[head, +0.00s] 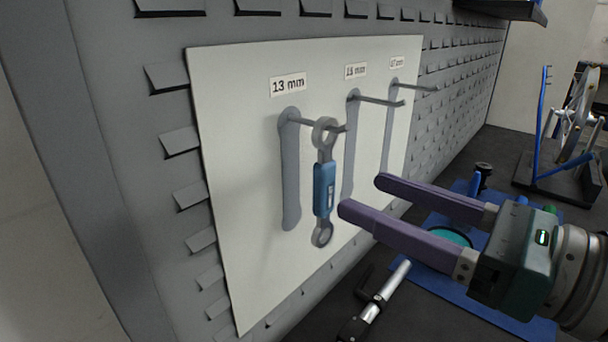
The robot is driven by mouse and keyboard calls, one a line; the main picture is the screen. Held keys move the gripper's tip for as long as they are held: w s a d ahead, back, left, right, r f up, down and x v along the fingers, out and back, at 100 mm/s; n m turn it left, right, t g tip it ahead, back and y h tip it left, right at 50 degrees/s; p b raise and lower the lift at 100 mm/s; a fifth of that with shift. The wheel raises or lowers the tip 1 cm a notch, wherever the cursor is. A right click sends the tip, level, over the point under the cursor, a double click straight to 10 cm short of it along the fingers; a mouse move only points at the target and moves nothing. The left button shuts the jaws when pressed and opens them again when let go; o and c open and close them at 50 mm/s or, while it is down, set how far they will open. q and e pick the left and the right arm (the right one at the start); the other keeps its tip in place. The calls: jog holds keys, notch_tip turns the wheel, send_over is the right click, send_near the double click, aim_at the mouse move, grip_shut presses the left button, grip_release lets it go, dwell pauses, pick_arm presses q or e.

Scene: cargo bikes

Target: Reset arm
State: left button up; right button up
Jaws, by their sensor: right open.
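My right gripper (360,195) comes in from the right with two purple fingers, apart and empty. Its fingertips are just right of a wrench (324,190) with grey ring ends and a blue middle. I cannot tell whether a fingertip touches it. The wrench hangs by its upper ring from the peg under the "13 mm" label (288,84) on a white board (245,200). Two more pegs on the board, the nearer one (378,100) and the farther one (415,87), hold nothing. Grey wrench outlines show behind the pegs. My left gripper is not in view.
A grey slotted panel (120,150) carries the board. Below the gripper, a blue mat (425,284), a teal round item (453,237) and a silver-and-black tool (378,303) lie on the dark worktop. A blue stand with a wheel (575,115) is at the back right.

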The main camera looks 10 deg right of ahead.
jog(key=b+v, duration=0.1)
jog(key=v, duration=0.4)
jog(key=s+a+f+n+g+h, duration=0.1)
jog(key=s+a+f+n+g, duration=0.3)
jog(key=n, duration=0.5)
jog(key=s+a+f+n+g+h, duration=0.1)
jog(key=s+a+f+n+g, duration=0.3)
jog(key=n, duration=0.6)
jog(key=s+d+f+n+g+h+p, duration=0.3)
jog(key=s+d+n+h, duration=0.4)
jog(key=d+n+h, duration=0.35)
notch_tip(320, 180, up, 37)
jog(key=y+p, duration=0.1)
jog(key=p, duration=3.5)
jog(key=shift+f+n+y, duration=0.15)
jog(key=shift+n+y, duration=0.2)
jog(key=shift+n, duration=0.1)
jog(key=shift+w, duration=0.1)
